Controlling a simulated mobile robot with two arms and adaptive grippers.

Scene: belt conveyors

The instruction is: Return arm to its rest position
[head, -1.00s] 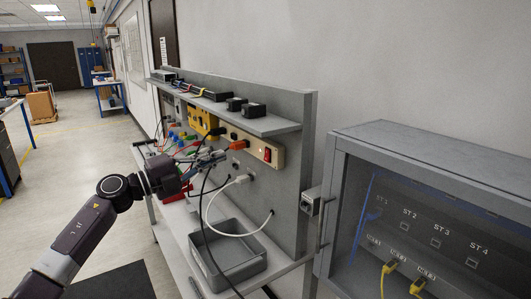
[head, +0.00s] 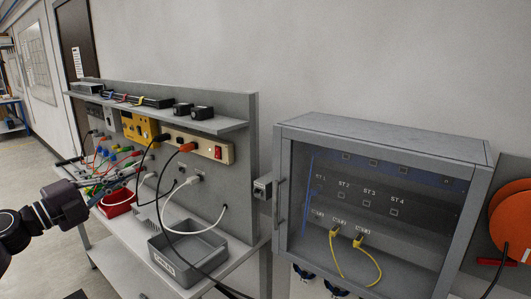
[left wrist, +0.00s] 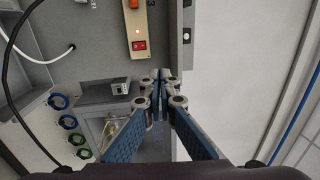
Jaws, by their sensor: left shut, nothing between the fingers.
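My left arm comes in from the left in the head view. Its gripper (head: 112,178) is in front of the bench's back panel, among the coloured plugs and cables, and is partly hard to make out against them. In the left wrist view the two fingers of the left gripper (left wrist: 161,80) meet at the tips with nothing between them. It is apart from the panel as far as I can tell. My right gripper is in neither view.
A workbench panel (head: 242,150) carries a power strip (head: 205,146) with cables. A grey tray (head: 186,262) stands on the bench. A glass-fronted cabinet (head: 400,140) is to the right, with an orange reel (head: 512,222) beyond it. Loose cables hang near the arm.

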